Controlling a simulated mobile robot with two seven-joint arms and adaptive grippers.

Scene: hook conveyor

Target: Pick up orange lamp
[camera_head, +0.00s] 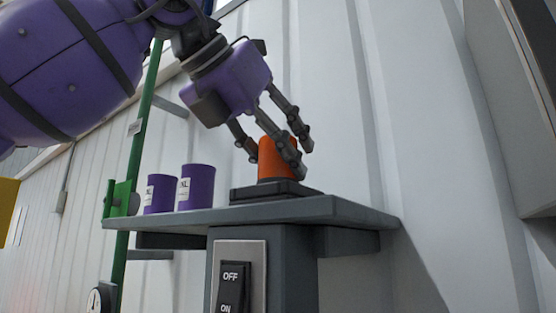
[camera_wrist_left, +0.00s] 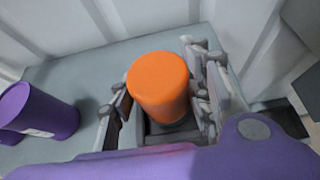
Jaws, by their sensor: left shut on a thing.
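The orange lamp (camera_head: 272,158) is an upright orange cylinder over a dark square base (camera_head: 262,191) on the grey shelf. My left gripper (camera_head: 270,150) reaches down from the upper left with its fingers around the lamp, shut on it. In the left wrist view the lamp (camera_wrist_left: 159,84) stands between the fingers (camera_wrist_left: 160,100), its round top facing the camera. Fingers partly hide the lamp's right side in the head view. I cannot tell whether the lamp touches the base. My right gripper is not in view.
Two purple cans (camera_head: 197,187) stand on the shelf (camera_head: 345,211) left of the lamp; they also show in the left wrist view (camera_wrist_left: 40,110). A panel with an OFF/ON switch (camera_head: 233,285) is below. A green pole (camera_head: 140,130) rises at left. A ribbed wall (camera_head: 400,130) stands behind.

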